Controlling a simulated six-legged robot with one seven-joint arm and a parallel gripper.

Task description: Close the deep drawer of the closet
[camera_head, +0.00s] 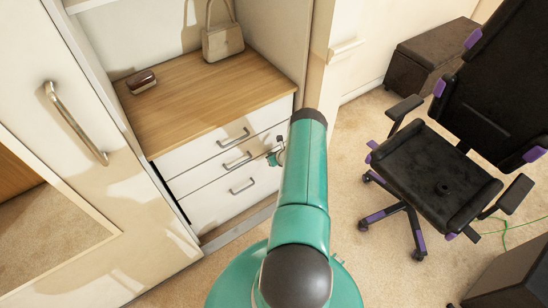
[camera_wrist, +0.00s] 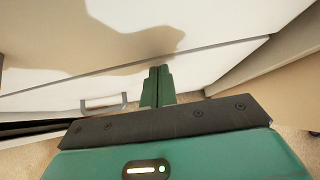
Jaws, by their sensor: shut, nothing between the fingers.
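The closet's drawer unit shows in the head view as a stack of white drawer fronts with silver handles. My gripper (camera_head: 275,158) is in front of the right side of the drawers, partly hidden by my arm. In the wrist view its green fingers (camera_wrist: 158,72) are together and empty, pointing at a white front. A handle (camera_wrist: 103,103) lies left of them. I cannot tell whether the fingertips touch.
A wooden top (camera_head: 205,95) above the drawers carries a beige handbag (camera_head: 222,42) and a small dark red object (camera_head: 141,82). A white door (camera_head: 75,130) with a long handle stands left. A black office chair (camera_head: 435,170) is right. Carpet (camera_head: 350,180) is clear between closet and chair.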

